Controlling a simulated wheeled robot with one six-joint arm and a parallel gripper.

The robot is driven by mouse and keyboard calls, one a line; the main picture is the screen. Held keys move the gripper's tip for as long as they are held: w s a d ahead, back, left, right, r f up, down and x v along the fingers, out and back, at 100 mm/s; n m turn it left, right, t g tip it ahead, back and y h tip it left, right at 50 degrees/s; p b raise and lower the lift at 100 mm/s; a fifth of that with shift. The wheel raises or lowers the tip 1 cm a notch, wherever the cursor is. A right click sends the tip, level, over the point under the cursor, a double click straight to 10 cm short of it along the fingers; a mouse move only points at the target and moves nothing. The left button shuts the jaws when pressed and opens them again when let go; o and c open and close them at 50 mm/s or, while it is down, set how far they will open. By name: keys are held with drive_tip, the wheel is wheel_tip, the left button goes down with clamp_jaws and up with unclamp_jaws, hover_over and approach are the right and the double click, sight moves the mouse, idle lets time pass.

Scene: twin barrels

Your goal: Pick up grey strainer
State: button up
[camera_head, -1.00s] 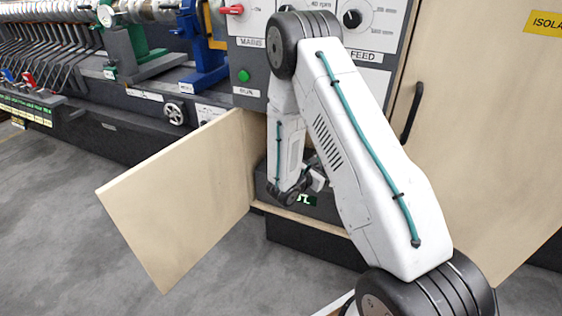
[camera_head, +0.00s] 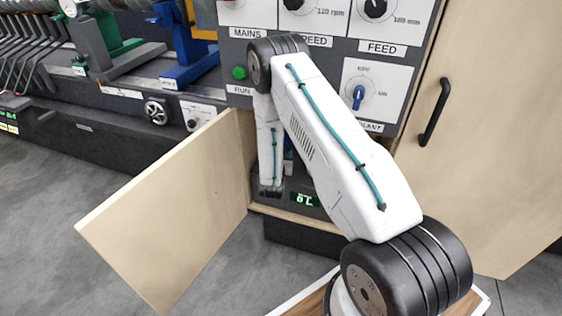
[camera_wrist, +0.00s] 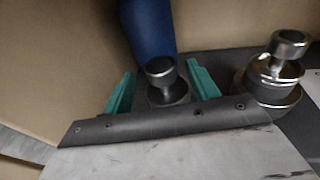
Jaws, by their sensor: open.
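In the wrist view, my gripper (camera_wrist: 160,74) is open, with its two teal fingers spread apart. A small dark grey metal piece (camera_wrist: 167,88) with a round knob on top shows between the fingers, with no clear contact. To the right, outside the fingers, stands a larger shiny grey metal piece (camera_wrist: 272,82) with a knob on a stepped round body. I cannot tell for sure which of the two is the grey strainer. In the head view, my arm reaches into the open cabinet and my gripper is hidden.
A blue cylinder (camera_wrist: 147,28) stands just behind the fingers. Grey floor lies in front.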

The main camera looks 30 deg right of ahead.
drive_tip(key=x, duration=0.4)
drive_tip(key=shift+d, duration=0.2)
clamp_jaws()
drive_tip(key=shift+r, duration=0.1)
